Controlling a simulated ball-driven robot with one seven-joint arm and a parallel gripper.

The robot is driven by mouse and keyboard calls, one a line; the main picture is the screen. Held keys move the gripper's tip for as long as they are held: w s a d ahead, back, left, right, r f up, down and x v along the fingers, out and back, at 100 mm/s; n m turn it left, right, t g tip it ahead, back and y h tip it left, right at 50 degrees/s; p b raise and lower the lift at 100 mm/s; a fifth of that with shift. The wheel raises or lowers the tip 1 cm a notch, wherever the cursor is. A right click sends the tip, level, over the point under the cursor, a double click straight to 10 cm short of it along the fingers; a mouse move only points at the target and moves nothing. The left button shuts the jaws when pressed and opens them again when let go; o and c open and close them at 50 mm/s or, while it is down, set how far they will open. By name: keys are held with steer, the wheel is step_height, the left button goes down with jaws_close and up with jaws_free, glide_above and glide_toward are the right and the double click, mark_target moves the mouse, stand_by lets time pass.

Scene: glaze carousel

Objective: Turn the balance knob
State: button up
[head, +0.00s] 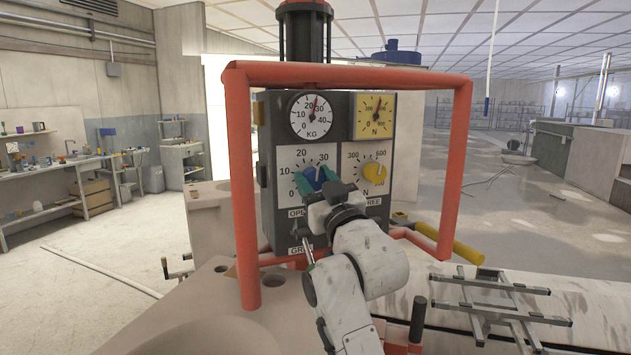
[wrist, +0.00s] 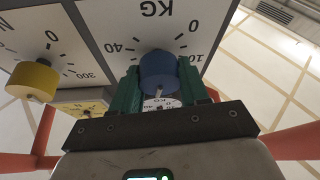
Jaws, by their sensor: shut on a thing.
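The blue knob (head: 312,174) sits in the middle of a white dial (head: 289,159) marked 0 to 30 and beyond on a dark control box (head: 268,206). My gripper (head: 317,184) has its green fingers on both sides of this knob and is shut on it. In the wrist view the blue knob (wrist: 158,70) sits between the green fingers (wrist: 160,88), with a white pointer mark on it. A yellow knob (head: 375,173) on an N dial is to the right, apart from my gripper; it also shows in the wrist view (wrist: 35,80).
A red tube frame (head: 238,180) surrounds the box, with posts left and right of my arm. Above the knobs are a round KG gauge (head: 311,115) and a yellow N gauge (head: 375,116). A grey metal rack (head: 490,305) lies at the lower right. Open floor is at the left.

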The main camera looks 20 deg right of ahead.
steer(key=shift+n+g+y+b, duration=0.35)
steer(key=shift+n+y, duration=0.35)
steer(key=shift+n, duration=0.9)
steer(key=shift+n+g+y+b, duration=0.25)
steer(key=shift+n+y+b, duration=0.35)
steer(key=shift+n, duration=1)
steer(key=shift+y, duration=0.3)
steer(key=o, duration=1.1)
steer(key=shift+c, duration=0.2)
steer(key=shift+s, duration=0.1)
steer(key=b+v, duration=0.2)
steer(key=v, duration=0.8)
steer(key=shift+s, duration=0.25)
steer(key=shift+d+f, duration=0.1)
